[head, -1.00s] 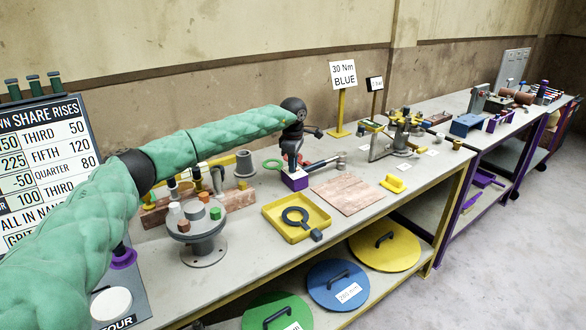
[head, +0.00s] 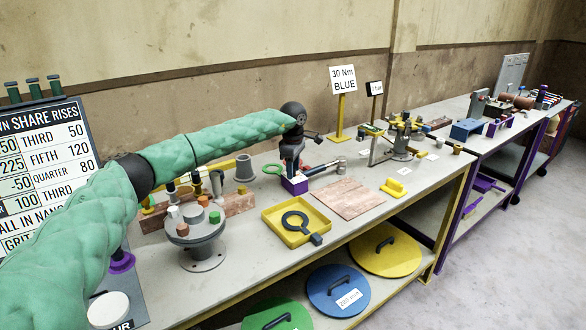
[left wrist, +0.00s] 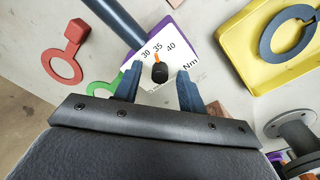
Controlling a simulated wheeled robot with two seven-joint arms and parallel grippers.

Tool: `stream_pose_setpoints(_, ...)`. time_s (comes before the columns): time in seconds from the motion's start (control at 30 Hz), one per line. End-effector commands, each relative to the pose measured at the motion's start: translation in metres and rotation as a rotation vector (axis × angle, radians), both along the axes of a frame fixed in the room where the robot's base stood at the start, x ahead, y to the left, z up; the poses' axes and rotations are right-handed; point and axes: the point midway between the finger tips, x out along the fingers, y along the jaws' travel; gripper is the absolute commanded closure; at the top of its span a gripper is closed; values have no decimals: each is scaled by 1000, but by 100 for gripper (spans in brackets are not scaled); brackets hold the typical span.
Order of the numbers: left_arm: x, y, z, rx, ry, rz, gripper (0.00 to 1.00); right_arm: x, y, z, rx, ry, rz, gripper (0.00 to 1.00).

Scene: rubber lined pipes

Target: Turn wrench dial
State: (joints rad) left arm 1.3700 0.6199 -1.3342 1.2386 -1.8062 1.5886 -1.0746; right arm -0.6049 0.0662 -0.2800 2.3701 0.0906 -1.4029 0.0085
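The torque wrench lies on the near bench, with a purple dial box (head: 295,186) and a dark shaft (head: 325,169) reaching right to its head. In the left wrist view, its white dial face (left wrist: 176,54) reads 30, 35, 40 and Nm. A black knob (left wrist: 159,73) has an orange pointer aimed at about 35. My left gripper (head: 292,168) is above the dial box. In the left wrist view my left gripper (left wrist: 158,86) is open, its fingers on either side of the knob with gaps. A sign (head: 343,79) reads 30 Nm BLUE. My right gripper is not seen.
A yellow tray (head: 268,232) with a dark ring tool is in front of the wrench. A grey round stand (head: 196,250) is to the left. A reddish board (head: 348,198) lies right. Blue (head: 337,289) and yellow round lids are on the lower shelf.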

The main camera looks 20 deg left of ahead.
Motion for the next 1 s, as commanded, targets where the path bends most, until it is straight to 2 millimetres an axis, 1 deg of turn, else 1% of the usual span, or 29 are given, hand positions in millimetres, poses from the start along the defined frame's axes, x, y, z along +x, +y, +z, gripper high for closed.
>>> stream_pose_setpoints(0.17, 0, 0, 1, 0, 0, 0, 59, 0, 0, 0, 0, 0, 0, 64)
stream_pose_setpoints(0.27, 0, 0, 5, 0, -2, 0, 59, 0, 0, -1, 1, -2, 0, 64)
stream_pose_setpoints(0.37, 0, 0, 17, 0, -3, 0, 59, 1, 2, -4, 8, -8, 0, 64)
stream_pose_setpoints(0.6, -2, 0, 53, 0, -2, 1, 59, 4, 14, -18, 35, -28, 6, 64)
stream_pose_setpoints(0.7, -3, -1, 65, 0, -1, 1, 59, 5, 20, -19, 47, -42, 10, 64)
stream_pose_setpoints(0.83, -4, -1, 75, 0, 0, 0, 59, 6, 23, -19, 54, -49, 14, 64)
stream_pose_setpoints(1.0, -4, -1, 78, 0, 0, 0, 59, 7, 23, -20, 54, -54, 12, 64)
